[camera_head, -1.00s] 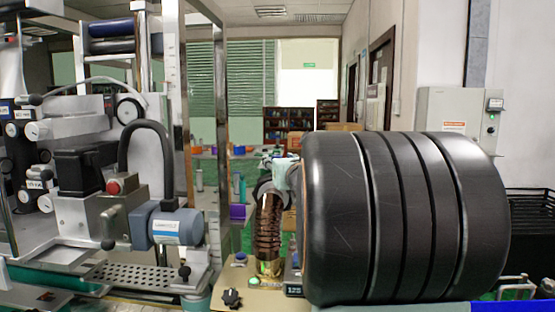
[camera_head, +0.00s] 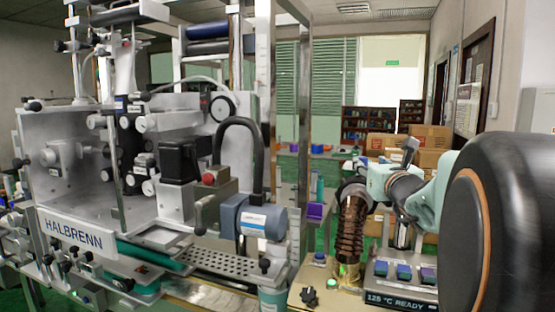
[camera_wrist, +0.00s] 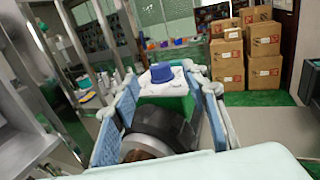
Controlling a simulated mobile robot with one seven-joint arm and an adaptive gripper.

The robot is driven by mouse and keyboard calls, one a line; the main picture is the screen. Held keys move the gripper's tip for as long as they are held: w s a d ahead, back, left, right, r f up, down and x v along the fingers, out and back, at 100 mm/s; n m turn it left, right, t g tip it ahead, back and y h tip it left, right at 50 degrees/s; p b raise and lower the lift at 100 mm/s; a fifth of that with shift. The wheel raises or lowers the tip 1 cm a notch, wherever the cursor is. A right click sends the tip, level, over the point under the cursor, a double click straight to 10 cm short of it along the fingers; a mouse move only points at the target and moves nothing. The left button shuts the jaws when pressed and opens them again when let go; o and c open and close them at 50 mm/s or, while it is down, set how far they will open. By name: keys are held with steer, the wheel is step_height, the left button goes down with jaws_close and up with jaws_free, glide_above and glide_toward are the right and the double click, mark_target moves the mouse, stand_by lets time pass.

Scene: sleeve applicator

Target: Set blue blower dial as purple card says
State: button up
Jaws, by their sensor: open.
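A small control box (camera_head: 392,298) reading "125 °C READY" stands at the lower right in the head view. I cannot tell which is the blower dial. A bronze ribbed hose (camera_head: 350,235) rises beside the box. My gripper (camera_wrist: 164,86) is open in the wrist view, with blue-padded fingers. A blue-topped thing (camera_wrist: 161,73) shows between the fingers; I see no grip on it, and its distance is unclear.
A grey HALBRENN machine (camera_head: 75,180) fills the left. A black knob (camera_head: 309,296), a green button (camera_head: 332,284) and a blue-topped knob (camera_head: 320,257) sit left of the control box. Cardboard boxes (camera_wrist: 263,50) are stacked behind.

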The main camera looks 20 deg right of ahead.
mark_target(366, 161)
steer(key=shift+s+d+r+n+t+y+p, duration=0.1)
steer(key=shift+d+r+n+t+y+p, duration=0.15)
steer(key=shift+d+n+y+p, duration=0.2)
steer(key=shift+d+r+n+t+y+p, duration=0.15)
steer(key=shift+d+r+n+y+p, duration=0.15)
steer(key=shift+d+y, duration=0.2)
steer(key=shift+s+d+f+n+y+p, duration=0.75)
steer(key=shift+s+n+y, duration=0.8)
steer(key=shift+s+y, duration=1.15)
steer(key=w, duration=0.3)
steer(key=w+a, duration=0.1)
steer(key=w, duration=0.7)
steer(key=shift+a+r+p, duration=0.1)
steer(key=shift+a+p, duration=0.1)
steer(key=shift+p, duration=0.2)
jaws_close()
steer(key=shift+m+h+b, duration=0.3)
steer(key=shift+h+b, duration=0.05)
steer(key=shift+b, duration=0.4)
